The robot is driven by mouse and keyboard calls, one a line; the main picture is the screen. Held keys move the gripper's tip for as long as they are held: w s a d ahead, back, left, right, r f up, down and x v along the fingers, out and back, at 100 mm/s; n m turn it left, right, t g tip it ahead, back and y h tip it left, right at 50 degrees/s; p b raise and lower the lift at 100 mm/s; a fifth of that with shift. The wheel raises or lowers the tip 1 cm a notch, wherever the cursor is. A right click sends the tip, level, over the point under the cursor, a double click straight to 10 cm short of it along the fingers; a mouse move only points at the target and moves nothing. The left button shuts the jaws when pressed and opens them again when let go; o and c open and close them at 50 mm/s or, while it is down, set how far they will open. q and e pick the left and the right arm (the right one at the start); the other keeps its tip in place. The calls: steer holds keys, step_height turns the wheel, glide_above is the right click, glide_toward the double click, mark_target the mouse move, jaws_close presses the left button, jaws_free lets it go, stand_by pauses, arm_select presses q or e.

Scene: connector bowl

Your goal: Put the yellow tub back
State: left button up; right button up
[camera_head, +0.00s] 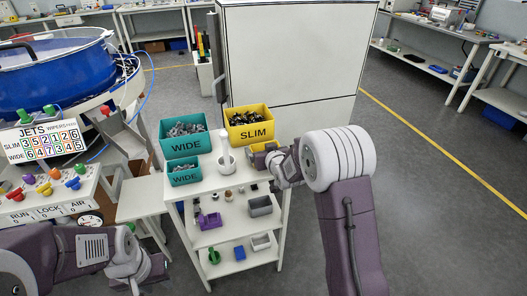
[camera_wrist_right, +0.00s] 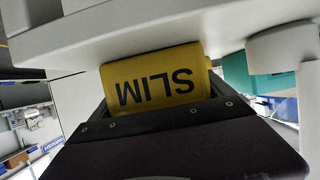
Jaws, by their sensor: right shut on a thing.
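A small yellow tub (camera_head: 259,153) is at the right edge of the white cart top, just below the large yellow SLIM bin (camera_head: 250,134). My right gripper (camera_head: 274,160) is shut on the small tub. In the right wrist view a yellow tub face (camera_wrist_right: 158,84) with the word SLIM upside down shows beyond the dark gripper. The fingertips and part of the tub are hidden, and I cannot tell whether it touches the cart top. My left gripper (camera_head: 140,272) is low at the left, away from the tubs; its jaws are not clear.
Large (camera_head: 181,149) and small (camera_head: 185,179) teal WIDE bins stand left on the cart (camera_head: 215,183). A white mortar with pestle (camera_head: 226,161) stands between them and the yellow tub. Lower shelves hold small bins. A white cabinet (camera_head: 295,60) stands behind; a blue bowl machine (camera_head: 58,70) is left.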

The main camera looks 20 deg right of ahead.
steer(key=o, duration=1.1)
steer(key=shift+o, duration=0.2)
steer(key=shift+r, duration=0.25)
steer(key=p+v, duration=0.1)
steer(key=v, duration=1.1)
steer(key=s+f+g, duration=0.6)
steer(key=s, duration=0.5)
steer(key=s+a+f+g, duration=0.1)
steer(key=s+f+g, duration=0.5)
steer(key=s, duration=0.5)
steer(key=shift+s+f+m, duration=0.2)
steer(key=shift+s+m, duration=0.05)
steer(key=shift+m, duration=0.05)
steer(key=shift+a, duration=0.1)
